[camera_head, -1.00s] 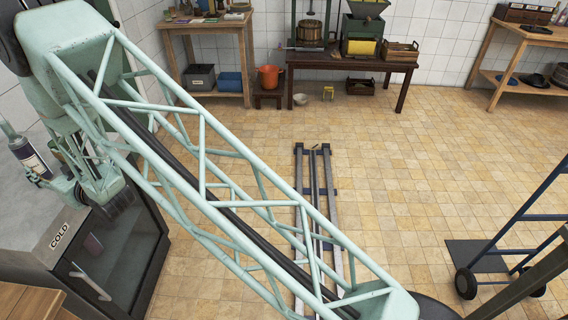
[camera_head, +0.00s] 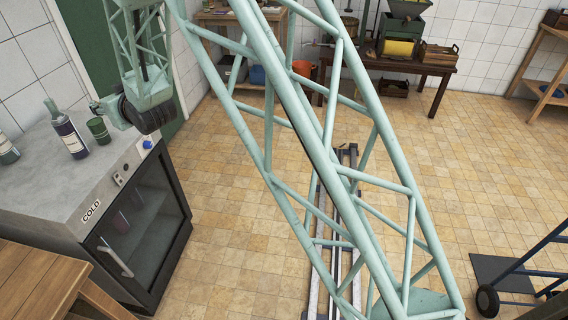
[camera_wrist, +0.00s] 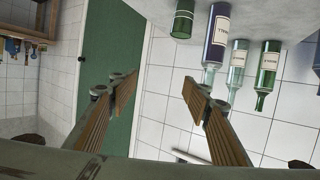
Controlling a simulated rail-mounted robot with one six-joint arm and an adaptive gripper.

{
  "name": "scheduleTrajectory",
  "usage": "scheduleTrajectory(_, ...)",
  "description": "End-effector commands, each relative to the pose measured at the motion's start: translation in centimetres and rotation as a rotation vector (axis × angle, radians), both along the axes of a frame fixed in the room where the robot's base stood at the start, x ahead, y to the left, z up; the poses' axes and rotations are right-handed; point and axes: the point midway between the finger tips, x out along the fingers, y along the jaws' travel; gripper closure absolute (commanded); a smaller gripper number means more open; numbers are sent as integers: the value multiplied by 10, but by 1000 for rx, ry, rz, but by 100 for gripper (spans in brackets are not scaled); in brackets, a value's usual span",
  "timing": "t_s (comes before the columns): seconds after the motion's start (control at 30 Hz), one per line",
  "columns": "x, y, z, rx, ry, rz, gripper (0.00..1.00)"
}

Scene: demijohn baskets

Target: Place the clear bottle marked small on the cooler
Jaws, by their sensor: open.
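The cooler (camera_head: 50,190) is a grey-topped cabinet with a dark glass door and a COLD label, at the left in the head view. My gripper (camera_wrist: 160,92) is open and empty in the wrist view, its brown-padded fingers apart. The wrist view appears upside down. A pale, clear-looking bottle (camera_wrist: 237,63) with a white label stands there on the grey top, between a dark bottle (camera_wrist: 217,36) and a green bottle (camera_wrist: 267,66). Its label is too small to read. My gripper is apart from the bottles. In the head view the clear bottle cannot be made out.
A green cup-like vessel (camera_head: 98,130) stands beside the dark bottle on the cooler. Another bottle (camera_head: 5,150) is cut off at the left edge. A wooden table (camera_head: 35,285) is in front of the cooler. A blue hand truck (camera_head: 525,265) stands at right. Much floor is clear.

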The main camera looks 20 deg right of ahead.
Motion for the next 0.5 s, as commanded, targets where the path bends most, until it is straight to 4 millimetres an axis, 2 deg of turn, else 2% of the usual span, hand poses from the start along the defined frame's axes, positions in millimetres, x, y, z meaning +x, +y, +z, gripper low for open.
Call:
scheduleTrajectory(0.1,-7,-21,17,-15,28,-20,56)
scheduleTrajectory(0.5,-41,-90,60,-68,133,-86,56)
